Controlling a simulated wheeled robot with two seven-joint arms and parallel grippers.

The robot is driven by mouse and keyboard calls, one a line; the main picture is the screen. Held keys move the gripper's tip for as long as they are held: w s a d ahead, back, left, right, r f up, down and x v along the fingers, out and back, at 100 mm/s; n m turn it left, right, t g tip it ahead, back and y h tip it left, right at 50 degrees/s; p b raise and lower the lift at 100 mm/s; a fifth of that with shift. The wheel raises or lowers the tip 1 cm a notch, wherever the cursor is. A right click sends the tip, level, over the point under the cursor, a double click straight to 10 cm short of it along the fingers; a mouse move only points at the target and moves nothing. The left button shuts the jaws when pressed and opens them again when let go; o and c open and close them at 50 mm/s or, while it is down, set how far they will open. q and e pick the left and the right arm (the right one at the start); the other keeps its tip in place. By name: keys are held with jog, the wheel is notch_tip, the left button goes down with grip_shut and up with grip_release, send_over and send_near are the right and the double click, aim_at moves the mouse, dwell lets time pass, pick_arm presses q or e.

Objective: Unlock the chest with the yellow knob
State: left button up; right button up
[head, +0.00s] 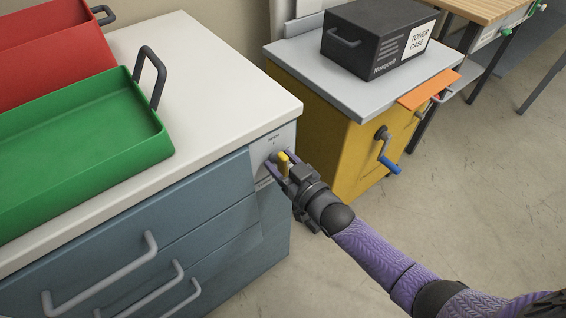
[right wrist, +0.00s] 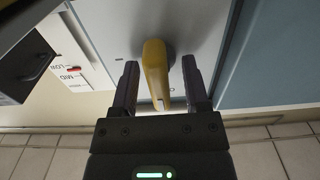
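The chest (head: 190,205) is a blue-grey drawer unit with a white top and several grey bar handles. The yellow knob (head: 283,160) sits on a light panel at the right end of its front, under small lettering that seems to read OPEN. My right gripper (head: 279,163) is at the knob. In the right wrist view, the knob (right wrist: 155,70) stands between the two fingers (right wrist: 160,85), with a narrow gap at the left finger and a wider one at the right. The gripper is open around it. My left gripper is out of view.
Green (head: 80,150) and red (head: 55,55) trays with dark handles stand on the chest top. To the right is a yellow cabinet (head: 320,120) with a blue-handled crank (head: 385,152) and a black toner case (head: 375,38) on top.

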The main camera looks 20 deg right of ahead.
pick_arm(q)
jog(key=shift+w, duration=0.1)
pick_arm(e)
jog(key=shift+s, duration=0.15)
pick_arm(q)
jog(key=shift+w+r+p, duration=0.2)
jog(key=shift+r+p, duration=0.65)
jog(key=shift+p, duration=0.05)
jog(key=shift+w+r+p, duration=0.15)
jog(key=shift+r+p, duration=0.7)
pick_arm(e)
jog(key=v, duration=0.9)
jog(key=shift+s+d, duration=0.15)
jog(key=shift+s, duration=0.2)
jog(key=shift+f, duration=0.1)
